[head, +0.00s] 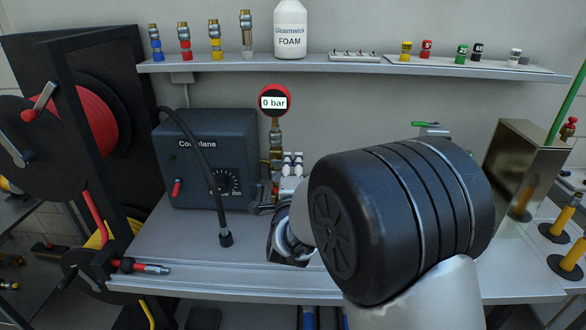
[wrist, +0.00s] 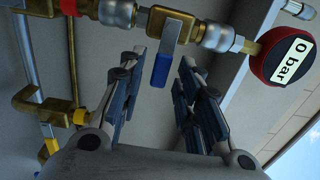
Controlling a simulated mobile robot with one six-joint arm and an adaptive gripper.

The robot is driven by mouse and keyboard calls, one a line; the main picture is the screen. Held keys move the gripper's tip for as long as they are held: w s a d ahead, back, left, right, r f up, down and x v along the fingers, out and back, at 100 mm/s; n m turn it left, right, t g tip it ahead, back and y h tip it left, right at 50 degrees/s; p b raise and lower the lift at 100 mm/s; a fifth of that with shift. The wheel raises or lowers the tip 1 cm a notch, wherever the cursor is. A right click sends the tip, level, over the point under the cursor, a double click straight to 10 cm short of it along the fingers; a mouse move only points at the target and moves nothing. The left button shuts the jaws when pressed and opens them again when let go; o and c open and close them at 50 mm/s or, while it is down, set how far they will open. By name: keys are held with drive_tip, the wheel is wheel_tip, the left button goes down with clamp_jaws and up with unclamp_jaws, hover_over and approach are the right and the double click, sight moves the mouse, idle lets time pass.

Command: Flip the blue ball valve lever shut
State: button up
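The blue valve lever (wrist: 162,70) shows in the wrist view, below a brass valve body (wrist: 178,27) on the pipe that leads to the gauge. It points down in the picture, roughly across the pipe line. My gripper (wrist: 163,62) is open, its two fingers on either side of the lever in the picture; no contact shows, and the depth gap cannot be told. In the head view my gripper (head: 287,240) is mostly hidden behind my own wrist, and I cannot make out the blue lever there. The red gauge (head: 275,101) reads 0 bar; it also shows in the wrist view (wrist: 257,68).
Other brass pipes with yellow (wrist: 48,148) and red (wrist: 68,6) handles lie left in the wrist view. A grey box (head: 210,160) with a black hose (head: 215,185) stands left of the gauge. A shelf (head: 320,67) runs above. A green lever (head: 425,125) is at right.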

drive_tip(key=shift+s, duration=0.1)
drive_tip(key=s, duration=1.2)
drive_tip(key=shift+w, duration=0.1)
drive_tip(key=s+d+f+n+g, duration=0.1)
drive_tip(key=s+d+n+g, duration=0.3)
drive_tip(key=s, duration=0.6)
drive_tip(key=s+d+f+n+g, duration=0.1)
drive_tip(key=s+d+n+g, duration=0.4)
drive_tip(key=s+n, duration=0.3)
drive_tip(key=s+d+f+n+g, duration=0.1)
drive_tip(key=s+d+n+g, duration=0.3)
drive_tip(key=s, duration=0.8)
drive_tip(key=shift+s+d+n+g, duration=0.2)
drive_tip(key=shift+d+n+g, duration=0.1)
drive_tip(key=shift+d+n, duration=0.7)
drive_tip(key=shift+a, duration=0.1)
drive_tip(key=shift+c, duration=0.6)
